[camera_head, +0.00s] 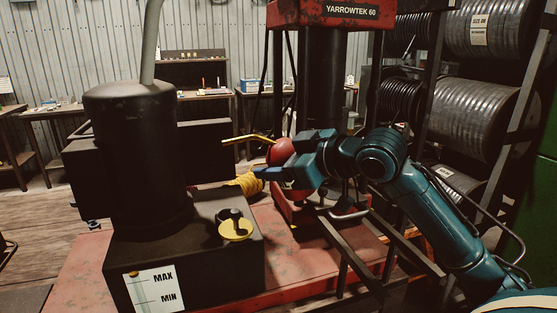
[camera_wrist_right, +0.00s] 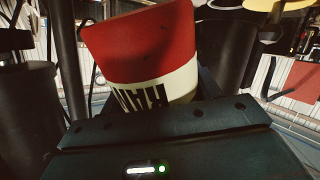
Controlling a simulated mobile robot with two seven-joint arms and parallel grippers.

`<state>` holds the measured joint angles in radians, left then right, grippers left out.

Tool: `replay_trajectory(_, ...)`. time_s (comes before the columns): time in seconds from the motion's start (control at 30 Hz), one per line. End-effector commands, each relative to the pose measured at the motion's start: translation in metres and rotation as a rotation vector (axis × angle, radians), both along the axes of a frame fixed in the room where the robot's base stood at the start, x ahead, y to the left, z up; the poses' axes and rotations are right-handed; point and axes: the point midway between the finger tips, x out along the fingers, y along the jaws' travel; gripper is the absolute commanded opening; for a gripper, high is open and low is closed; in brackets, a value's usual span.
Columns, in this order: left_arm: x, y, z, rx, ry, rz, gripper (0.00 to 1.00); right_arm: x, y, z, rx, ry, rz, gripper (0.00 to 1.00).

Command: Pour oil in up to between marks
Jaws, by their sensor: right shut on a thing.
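The black oil tank (camera_head: 195,262) has a white gauge plate (camera_head: 157,290) marked MAX and MIN on its front; I cannot read the oil level. On the tank top is a yellow round fitting (camera_head: 238,236) with a dark piece at it; I cannot tell if it is open. My right gripper (camera_head: 268,173) is shut on a red oil can (camera_head: 284,152), right of and above the fitting. The can's thin yellow spout (camera_head: 247,138) points left, apart from the fitting. In the right wrist view the can (camera_wrist_right: 138,45) is red with a white lettered band, slightly tilted. My left gripper is out of view.
A black cylinder (camera_head: 130,150) with a hose stands on the tank. The red press (camera_head: 330,14) stands behind my right arm. Racks with hose reels (camera_head: 480,115) are at the right. A yellow coil (camera_head: 248,184) lies behind the tank. Space above the fitting looks clear.

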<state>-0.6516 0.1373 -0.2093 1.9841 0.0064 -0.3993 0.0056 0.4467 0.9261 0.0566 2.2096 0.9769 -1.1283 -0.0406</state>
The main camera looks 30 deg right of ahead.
Motion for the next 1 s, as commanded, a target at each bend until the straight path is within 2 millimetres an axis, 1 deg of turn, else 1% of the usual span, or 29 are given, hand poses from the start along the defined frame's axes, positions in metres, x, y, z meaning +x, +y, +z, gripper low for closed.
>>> replay_trajectory(0.2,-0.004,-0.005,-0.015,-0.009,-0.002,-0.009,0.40,0.003,0.007,0.002,0.114,-0.053,0.003,0.25)
replay_trajectory(0.4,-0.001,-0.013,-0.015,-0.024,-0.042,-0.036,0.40,0.007,0.018,0.012,0.281,-0.126,0.004,0.25)
replay_trajectory(0.53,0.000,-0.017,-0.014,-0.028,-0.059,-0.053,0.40,0.009,0.023,0.018,0.357,-0.157,0.003,0.25)
replay_trajectory(0.7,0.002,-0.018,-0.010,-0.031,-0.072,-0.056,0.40,0.010,0.025,0.022,0.399,-0.176,0.001,0.25)
replay_trajectory(1.0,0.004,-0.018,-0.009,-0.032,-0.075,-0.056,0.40,0.010,0.024,0.023,0.400,-0.176,0.001,0.25)
